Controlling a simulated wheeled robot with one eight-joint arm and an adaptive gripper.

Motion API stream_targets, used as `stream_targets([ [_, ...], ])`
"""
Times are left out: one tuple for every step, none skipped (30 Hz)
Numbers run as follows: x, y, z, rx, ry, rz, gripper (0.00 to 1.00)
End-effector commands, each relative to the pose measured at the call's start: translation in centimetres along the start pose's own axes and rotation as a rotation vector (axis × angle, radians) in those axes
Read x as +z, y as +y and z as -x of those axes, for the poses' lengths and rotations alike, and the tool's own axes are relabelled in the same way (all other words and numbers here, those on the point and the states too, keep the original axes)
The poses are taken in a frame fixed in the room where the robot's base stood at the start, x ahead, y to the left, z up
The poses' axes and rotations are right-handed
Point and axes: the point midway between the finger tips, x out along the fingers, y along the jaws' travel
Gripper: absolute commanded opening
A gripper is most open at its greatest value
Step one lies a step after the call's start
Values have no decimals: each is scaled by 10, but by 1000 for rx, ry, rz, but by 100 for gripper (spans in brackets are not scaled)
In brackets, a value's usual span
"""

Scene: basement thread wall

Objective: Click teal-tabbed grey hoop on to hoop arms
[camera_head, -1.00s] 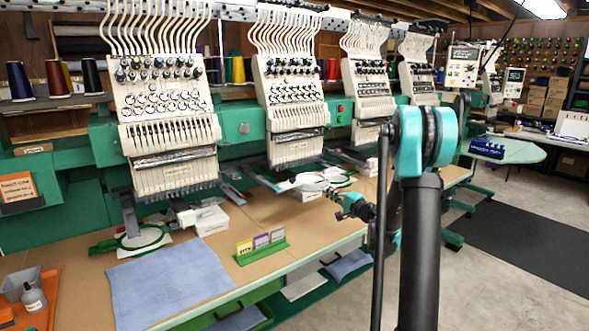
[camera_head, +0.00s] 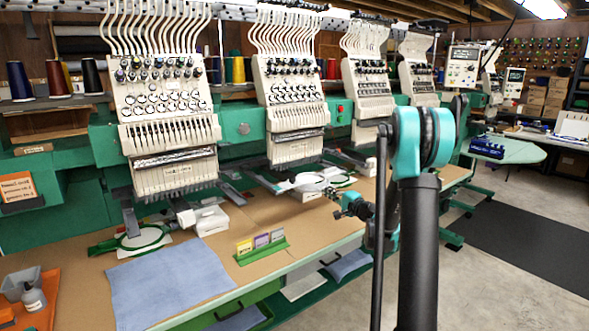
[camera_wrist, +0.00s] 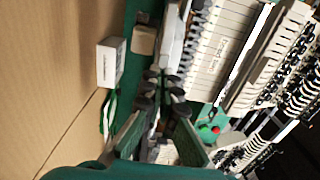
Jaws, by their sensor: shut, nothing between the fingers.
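My gripper (camera_head: 340,210) is shut and empty, low over the table, just right of and nearer than the hoop. In the wrist view my gripper's dark fingers (camera_wrist: 161,105) point toward the machine heads. A green and white edge (camera_wrist: 108,115) shows left of them; I cannot tell whether it is the hoop.
A white box (camera_wrist: 110,62) stands on the table in the wrist view. A blue cloth (camera_head: 170,283) and a green card holder (camera_head: 262,250) occupy the front of the table.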

Motion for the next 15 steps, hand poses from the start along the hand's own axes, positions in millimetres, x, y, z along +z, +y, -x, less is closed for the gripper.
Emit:
stream_targets([
  [0, 0, -3, 0, -1, 0, 0],
  [0, 0, -4, 0, -1, 0, 0],
  [0, 0, -6, 0, -1, 0, 0],
  [1, 0, -8, 0, -1, 0, 0],
  [1, 0, -9, 0, -2, 0, 0],
  [1, 0, -11, 0, -2, 0, 0],
  [1, 0, -12, 0, -2, 0, 0],
  [1, 0, -13, 0, -2, 0, 0],
  [1, 0, -15, 0, -2, 0, 0],
  [1, 0, -16, 0, -2, 0, 0],
  [1, 0, -18, 0, -2, 0, 0],
  [1, 0, -19, 0, -1, 0, 0],
  [1, 0, -21, 0, -1, 0, 0],
  [0, 0, -22, 0, -1, 0, 0],
  [0, 0, -24, 0, -1, 0, 0],
])
